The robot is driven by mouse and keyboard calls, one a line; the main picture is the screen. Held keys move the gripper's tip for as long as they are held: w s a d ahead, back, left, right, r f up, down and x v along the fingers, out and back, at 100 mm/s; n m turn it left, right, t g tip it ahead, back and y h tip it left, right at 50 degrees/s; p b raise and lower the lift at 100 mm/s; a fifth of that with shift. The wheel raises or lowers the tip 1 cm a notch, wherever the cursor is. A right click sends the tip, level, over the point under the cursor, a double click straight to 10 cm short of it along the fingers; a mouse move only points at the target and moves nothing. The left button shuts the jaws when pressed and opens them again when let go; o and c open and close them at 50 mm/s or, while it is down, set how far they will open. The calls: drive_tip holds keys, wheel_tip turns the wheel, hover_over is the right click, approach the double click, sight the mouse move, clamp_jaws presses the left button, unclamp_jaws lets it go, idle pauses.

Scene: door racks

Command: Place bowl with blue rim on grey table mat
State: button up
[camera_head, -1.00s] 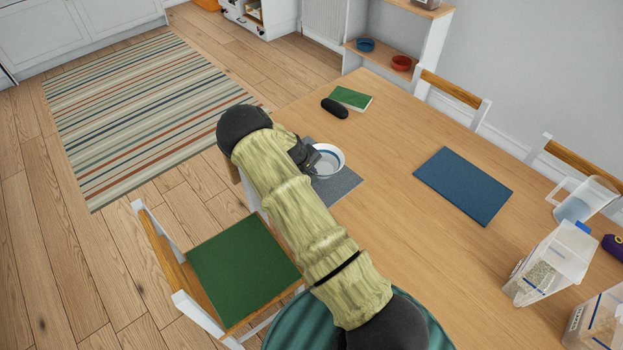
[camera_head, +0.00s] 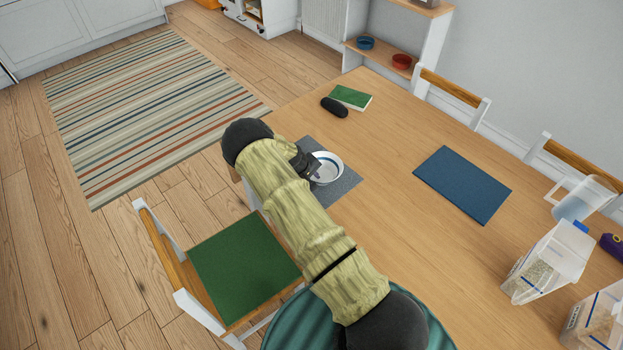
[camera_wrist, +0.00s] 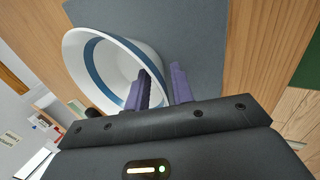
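The white bowl with a blue band inside its rim (camera_head: 329,163) rests on the grey table mat (camera_head: 346,184), near the table's left edge. It looks upright. The wrist view shows the bowl (camera_wrist: 88,62) large, with the grey mat (camera_wrist: 195,35) beneath it. My gripper (camera_head: 315,168) is low at the bowl's left side. In the wrist view, my gripper's purple fingers (camera_wrist: 160,82) stand apart, one inside the bowl and one outside, with the bowl's wall between them. The fingers' exact contact with the wall is hard to see.
A green book (camera_head: 351,97) and a dark case (camera_head: 334,108) lie behind the mat. A blue mat (camera_head: 462,184) lies to the right, with a pitcher (camera_head: 582,199) and food containers (camera_head: 548,262) beyond. A chair with a green seat (camera_head: 243,267) stands at the table's near side.

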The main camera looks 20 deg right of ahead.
drive_tip(key=b+v, duration=0.2)
drive_tip(key=v, duration=1)
drive_tip(key=shift+b, duration=0.4)
drive_tip(key=shift+r, duration=0.1)
drive_tip(key=s+a+r+m+y, duration=0.1)
drive_tip(key=s+r+m+y, duration=0.1)
drive_tip(key=s+r, duration=0.7)
drive_tip(key=s+a+r+m+y, duration=0.2)
drive_tip(key=s+r, duration=0.7)
drive_tip(key=s, duration=0.8)
drive_tip(key=shift+a+r+m+t+y, duration=0.2)
drive_tip(key=shift+r+m+t+y, duration=0.1)
drive_tip(key=shift+y, duration=0.1)
drive_tip(key=shift+s, duration=0.15)
drive_tip(key=shift+d, duration=0.1)
